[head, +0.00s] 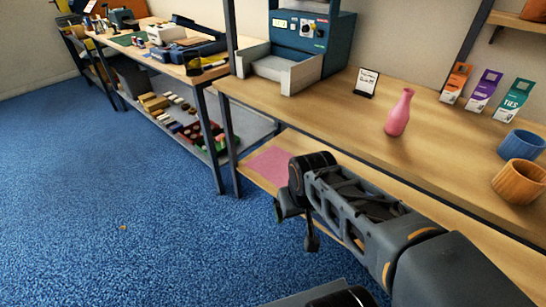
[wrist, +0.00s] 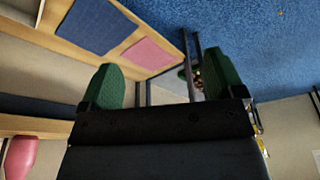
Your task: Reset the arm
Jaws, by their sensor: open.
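My arm reaches forward from the lower right of the head view, over the floor and in front of the workbench (head: 330,107). In the head view its end hides most of my gripper. In the wrist view my gripper (wrist: 163,85) shows two green finger pads set wide apart, with nothing between them. It is open and empty. Beyond the fingers lie the lower shelf and the blue carpet.
A pink vase (head: 399,114), a blue cup (head: 521,145), an orange cup (head: 519,181) and a small sign (head: 366,82) stand on the bench. A blue machine (head: 310,35) stands behind. A pink mat (head: 270,164) lies on the lower shelf. Carpet (head: 110,220) at left is mostly clear.

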